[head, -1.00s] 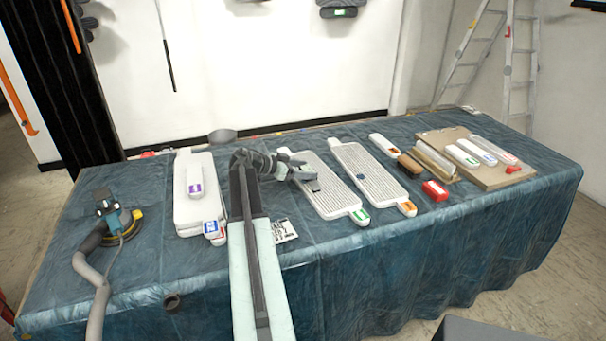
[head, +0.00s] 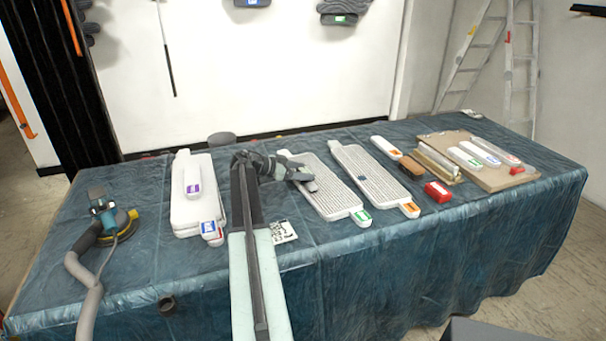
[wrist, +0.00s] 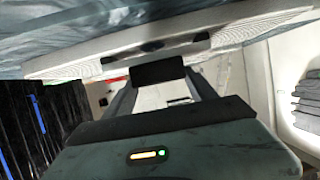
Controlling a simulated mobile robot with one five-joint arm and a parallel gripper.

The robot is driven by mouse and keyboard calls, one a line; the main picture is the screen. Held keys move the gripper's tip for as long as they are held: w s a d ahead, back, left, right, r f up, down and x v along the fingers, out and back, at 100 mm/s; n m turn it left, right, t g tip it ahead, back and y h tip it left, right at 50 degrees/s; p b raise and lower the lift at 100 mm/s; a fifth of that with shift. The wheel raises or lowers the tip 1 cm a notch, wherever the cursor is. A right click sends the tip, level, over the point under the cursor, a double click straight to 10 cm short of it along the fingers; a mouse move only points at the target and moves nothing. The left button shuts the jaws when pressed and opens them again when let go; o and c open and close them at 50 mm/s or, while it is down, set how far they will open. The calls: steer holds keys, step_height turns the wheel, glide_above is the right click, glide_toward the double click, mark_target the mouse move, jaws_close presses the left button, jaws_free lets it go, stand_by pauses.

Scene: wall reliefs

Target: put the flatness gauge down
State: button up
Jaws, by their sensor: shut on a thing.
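My gripper (head: 298,176) is over the left of two ribbed white boards (head: 333,198) on the table. It is shut on the flatness gauge (head: 311,186), a small grey bar mostly hidden by the jaws in the head view. In the wrist view, the gauge (wrist: 188,41) is a thin bar with a dark middle, lying across the fingertips and very close to the pale ribbed board (wrist: 255,32). I cannot tell whether the gauge touches the board.
The front strip of the table is mostly clear.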

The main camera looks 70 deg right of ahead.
steer(key=o, duration=1.5)
steer(key=shift+r, duration=0.1)
steer(key=p+v, duration=0.5)
steer(key=v, duration=0.7)
steer(key=shift+s, duration=0.1)
